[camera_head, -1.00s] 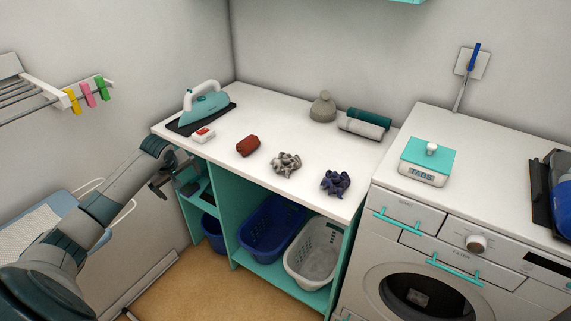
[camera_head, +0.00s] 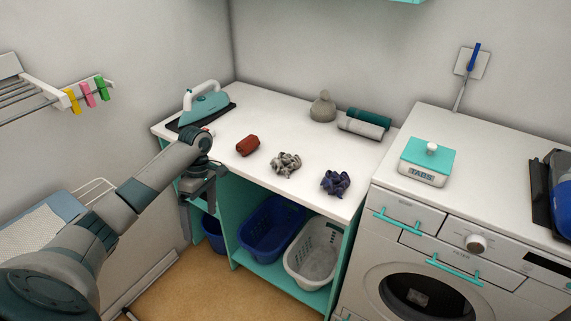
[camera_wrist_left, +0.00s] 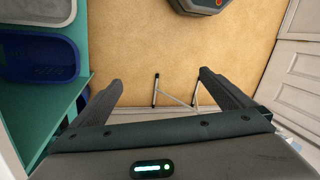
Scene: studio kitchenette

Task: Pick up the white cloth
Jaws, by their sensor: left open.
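The white cloth (camera_head: 286,163) is a crumpled greyish-white bundle on the white countertop (camera_head: 262,120), near its front edge. My left gripper (camera_head: 197,212) is open and empty, fingers pointing down, in front of the counter's left part. It is left of the white cloth and apart from it. My right gripper is not in view.
An iron (camera_head: 205,103) stands at the counter's back left, and a grey bottle-like object (camera_head: 323,106) and rolled towels (camera_head: 368,121) at the back. Blue (camera_head: 270,228) and white (camera_head: 314,252) baskets sit below.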

